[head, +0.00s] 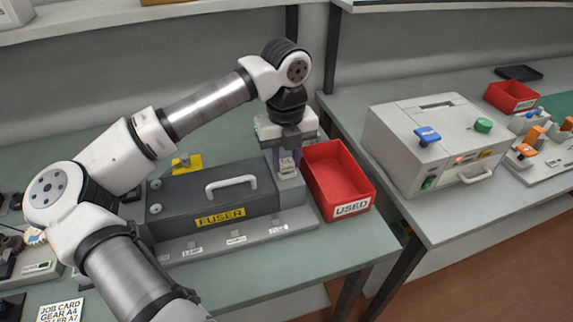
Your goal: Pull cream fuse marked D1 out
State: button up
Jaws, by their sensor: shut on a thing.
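My gripper (286,159) points down at the right end of the dark fuser unit (190,200), beside the red bin. It is shut on a small cream piece, the cream fuse (288,169), which shows low between the fingers. The fuse is at the grey end block of the unit. I cannot tell whether it is still seated there or lifted clear. The D1 mark cannot be read at this size, and the fingers hide part of the fuse.
A red bin (366,192) labelled USED stands just right of the fuser unit. A yellow piece (192,165) sits behind the unit. A beige machine (400,150) and a smaller red bin (511,96) stand on the right table. The front right table corner is clear.

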aim_at(286, 161)
grip_shut()
jog(key=shift+r+p, duration=1.2)
jog(key=shift+r, duration=1.4)
dwell(0.9)
jog(key=shift+r+p, duration=0.85)
jog(key=shift+r, duration=1.1)
